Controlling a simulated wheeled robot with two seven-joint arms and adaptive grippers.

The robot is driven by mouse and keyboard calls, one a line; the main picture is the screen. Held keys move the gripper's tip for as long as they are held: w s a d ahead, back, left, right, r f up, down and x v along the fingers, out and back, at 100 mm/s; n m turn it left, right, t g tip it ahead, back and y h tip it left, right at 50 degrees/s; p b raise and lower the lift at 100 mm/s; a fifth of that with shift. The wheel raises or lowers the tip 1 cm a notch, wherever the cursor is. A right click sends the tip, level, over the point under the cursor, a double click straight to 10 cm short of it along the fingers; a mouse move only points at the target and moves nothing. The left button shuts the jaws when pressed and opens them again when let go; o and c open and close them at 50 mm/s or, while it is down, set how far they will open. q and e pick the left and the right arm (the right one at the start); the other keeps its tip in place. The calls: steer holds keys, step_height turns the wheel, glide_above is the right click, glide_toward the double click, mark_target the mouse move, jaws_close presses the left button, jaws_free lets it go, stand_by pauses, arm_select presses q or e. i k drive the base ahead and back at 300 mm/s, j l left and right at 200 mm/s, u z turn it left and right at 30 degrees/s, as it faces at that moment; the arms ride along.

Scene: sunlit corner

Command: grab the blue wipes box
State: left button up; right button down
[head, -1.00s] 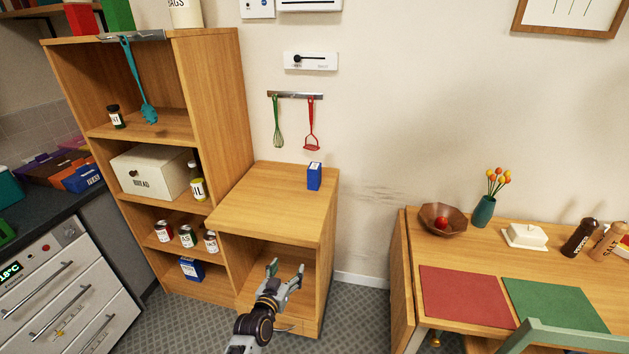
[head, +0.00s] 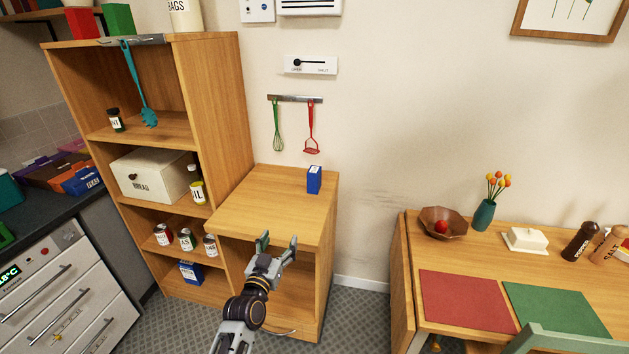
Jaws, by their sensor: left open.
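A small upright blue box (head: 314,181) with a pale top stands on the low wooden cabinet (head: 265,205), near its back right corner. Another blue box (head: 191,273), with white on its front, sits on the bottom shelf of the tall shelf unit. I cannot read the print on either, so I cannot tell by label which holds wipes. My left gripper (head: 278,246) is open and empty, its fingers pointing up and away at about the front edge of the cabinet top. It is below and left of the upright blue box, apart from it. My right gripper is not in view.
The cabinet top is otherwise clear. Its open compartment is behind my left arm. A whisk (head: 278,130) and a red masher (head: 311,130) hang on the wall above. The tall shelf unit (head: 215,110) stands at left, the dining table (head: 460,258) at right.

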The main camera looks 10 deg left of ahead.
mark_target(313, 175)
steer(key=i+l, duration=0.1)
steer(key=i, duration=0.9)
